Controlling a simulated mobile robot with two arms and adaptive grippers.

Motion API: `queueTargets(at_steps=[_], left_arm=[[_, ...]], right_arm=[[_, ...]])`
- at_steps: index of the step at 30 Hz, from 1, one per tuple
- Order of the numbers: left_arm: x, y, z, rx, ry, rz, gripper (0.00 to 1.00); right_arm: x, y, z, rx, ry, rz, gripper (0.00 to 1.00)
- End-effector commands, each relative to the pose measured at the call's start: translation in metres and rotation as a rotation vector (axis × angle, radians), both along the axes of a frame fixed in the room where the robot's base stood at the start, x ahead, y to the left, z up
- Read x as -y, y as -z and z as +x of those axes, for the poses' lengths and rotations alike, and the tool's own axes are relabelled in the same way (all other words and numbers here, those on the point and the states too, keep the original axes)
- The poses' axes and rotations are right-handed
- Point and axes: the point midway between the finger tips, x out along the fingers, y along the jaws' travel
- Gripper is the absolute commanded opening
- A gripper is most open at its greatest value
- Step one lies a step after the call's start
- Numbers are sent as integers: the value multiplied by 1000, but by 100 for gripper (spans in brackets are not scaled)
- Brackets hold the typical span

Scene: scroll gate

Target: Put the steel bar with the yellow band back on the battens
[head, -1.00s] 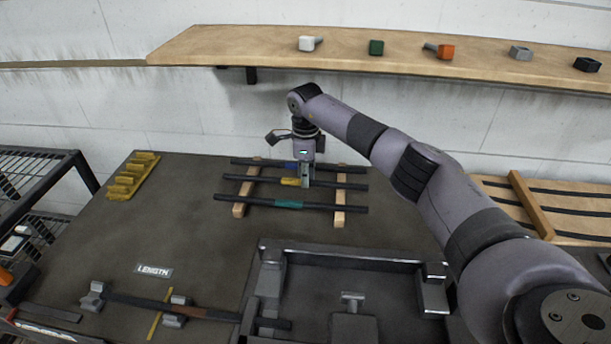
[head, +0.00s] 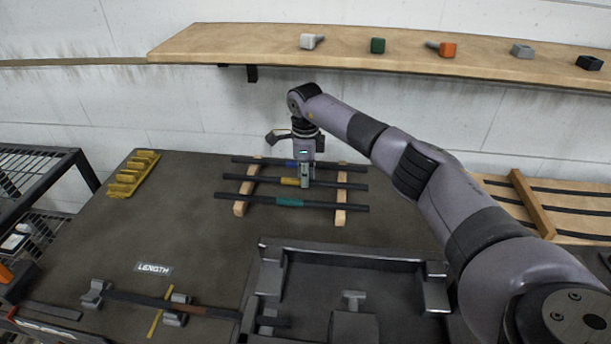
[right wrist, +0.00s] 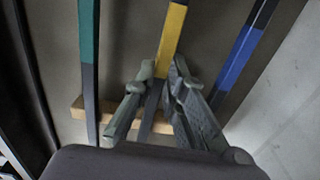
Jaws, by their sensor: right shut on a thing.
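The steel bar with the yellow band (head: 289,181) is the middle one of three dark bars lying across the two wooden battens (head: 240,206). My right gripper (head: 305,184) points down and is shut on this bar, just right of the yellow band. In the right wrist view the yellow-banded bar (right wrist: 172,35) runs between the fingertips (right wrist: 158,80) and over a batten (right wrist: 77,108). I cannot tell whether the bar touches the battens or is slightly above them. My left gripper is not in view.
A blue-banded bar (right wrist: 242,50) lies behind and a teal-banded bar (head: 289,202) in front, both close to the fingers. A dark tray-like fixture (head: 350,258) stands in front. A yellow notched block (head: 130,178) sits at left. A wooden shelf (head: 220,45) is above.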

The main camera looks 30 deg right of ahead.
Motion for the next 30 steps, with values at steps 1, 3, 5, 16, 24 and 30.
queueTargets(at_steps=[1, 3, 5, 16, 24, 30], left_arm=[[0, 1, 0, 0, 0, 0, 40], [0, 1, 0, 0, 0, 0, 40], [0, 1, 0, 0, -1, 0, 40], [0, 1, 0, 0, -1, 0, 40], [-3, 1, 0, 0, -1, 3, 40], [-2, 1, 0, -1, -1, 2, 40]], right_arm=[[0, -1, 1, 3, 0, 1, 0], [0, 0, 1, 3, 0, 1, 0], [0, 0, 1, 3, 0, 1, 14], [0, 1, 0, 1, 0, 0, 35], [1, 1, 0, -2, 1, -1, 35], [1, -22, 1, 3, 0, -1, 35]])
